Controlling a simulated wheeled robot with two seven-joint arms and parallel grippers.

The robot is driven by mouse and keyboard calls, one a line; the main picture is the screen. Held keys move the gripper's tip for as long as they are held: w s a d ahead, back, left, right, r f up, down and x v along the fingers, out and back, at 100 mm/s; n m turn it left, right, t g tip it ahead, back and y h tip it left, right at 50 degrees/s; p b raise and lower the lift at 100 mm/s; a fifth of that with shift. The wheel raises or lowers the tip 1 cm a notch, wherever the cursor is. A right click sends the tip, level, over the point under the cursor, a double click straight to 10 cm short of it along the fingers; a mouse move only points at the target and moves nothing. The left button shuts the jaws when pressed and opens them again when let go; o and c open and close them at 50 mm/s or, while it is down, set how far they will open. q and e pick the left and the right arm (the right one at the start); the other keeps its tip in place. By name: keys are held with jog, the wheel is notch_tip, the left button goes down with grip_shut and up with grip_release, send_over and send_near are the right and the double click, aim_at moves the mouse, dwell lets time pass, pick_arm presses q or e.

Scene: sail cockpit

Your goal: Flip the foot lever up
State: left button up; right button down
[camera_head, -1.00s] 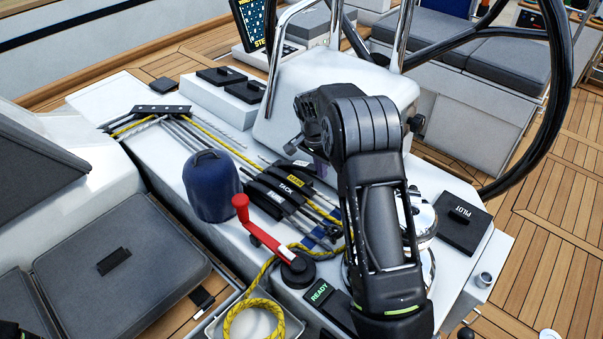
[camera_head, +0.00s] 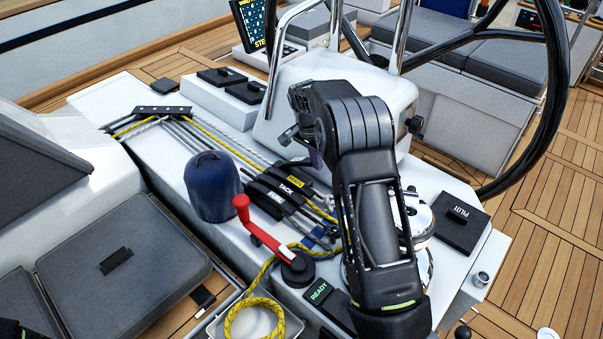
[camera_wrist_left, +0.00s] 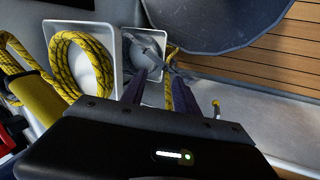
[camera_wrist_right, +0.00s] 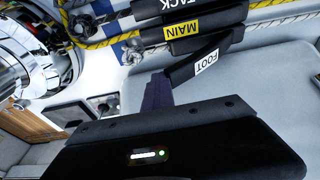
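The foot lever (camera_wrist_right: 200,66) is a black handle with a white FOOT label, seen in the right wrist view. It sits beside the MAIN lever (camera_wrist_right: 190,32) and is angled away from it, with its near end at my right fingertips. My right gripper (camera_wrist_right: 159,82) has its purple fingers close together, with no gap visible; they are beside or touching the lever's end, and I cannot tell which.
The TACK lever (camera_head: 284,190) lies in the same clutch bank. A chrome winch (camera_head: 418,222) stands right of the bank. The wheel (camera_head: 535,145) is at the right.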

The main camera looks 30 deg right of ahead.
aim_at(306, 160)
jog(key=shift+w+a+r, duration=0.3)
jog(key=shift+w+a, duration=0.55)
jog(key=shift+w, duration=0.1)
jog(key=shift+w+a+r+p, duration=0.15)
jog(key=shift+w+r+p, duration=0.2)
jog(key=shift+w+p, duration=0.15)
jog(key=shift+w+a+f, duration=0.1)
jog(key=shift+w+f, duration=0.05)
jog(key=shift+w, duration=0.25)
jog(key=shift+a, duration=0.1)
jog(key=shift+s+d, duration=0.1)
jog(key=shift+d, duration=0.1)
